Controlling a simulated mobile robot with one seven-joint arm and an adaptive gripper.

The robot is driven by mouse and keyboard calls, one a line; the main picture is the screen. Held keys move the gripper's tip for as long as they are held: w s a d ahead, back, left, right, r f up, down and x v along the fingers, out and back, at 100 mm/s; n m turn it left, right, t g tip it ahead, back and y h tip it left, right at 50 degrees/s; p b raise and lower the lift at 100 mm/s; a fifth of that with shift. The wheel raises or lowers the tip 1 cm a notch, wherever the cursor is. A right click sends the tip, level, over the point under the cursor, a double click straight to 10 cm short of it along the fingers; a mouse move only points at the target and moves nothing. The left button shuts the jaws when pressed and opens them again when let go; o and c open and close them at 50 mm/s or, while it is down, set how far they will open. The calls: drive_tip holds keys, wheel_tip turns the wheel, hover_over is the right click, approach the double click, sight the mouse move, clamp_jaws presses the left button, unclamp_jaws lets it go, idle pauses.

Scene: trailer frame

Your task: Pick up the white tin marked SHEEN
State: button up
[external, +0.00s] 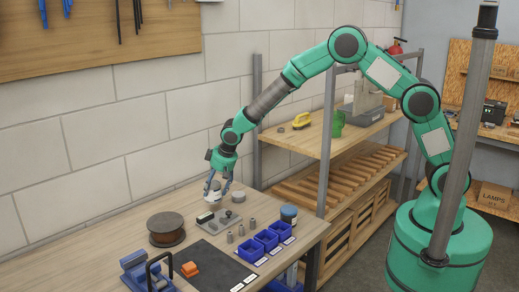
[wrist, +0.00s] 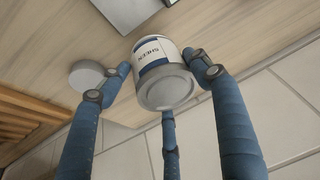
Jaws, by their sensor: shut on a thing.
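The white tin marked SHEEN (wrist: 163,76) has a blue band and a grey lid, and its lettering shows in the wrist view. In the external view the tin (external: 215,191) is partly hidden by my fingers. My gripper (external: 217,184) points down over the far side of the workbench. Its blue fingers (wrist: 155,82) are around the tin and shut on it in the wrist view. I cannot tell whether the tin's base touches the bench.
A round grey-lidded container (external: 238,196) stands close to the right of the tin. The block wall (external: 110,140) rises behind.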

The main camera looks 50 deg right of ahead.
drive_tip(key=shift+s+d+r, duration=0.1)
drive_tip(key=shift+s+d, duration=0.2)
drive_tip(key=shift+s, duration=0.5)
drive_tip(key=shift+s+d+r, duration=0.1)
drive_tip(key=shift+s+d, duration=0.25)
drive_tip(key=shift+s, duration=0.4)
drive_tip(key=shift+s+d+r, duration=0.1)
drive_tip(key=shift+s+d, duration=0.2)
drive_tip(key=shift+s, duration=0.5)
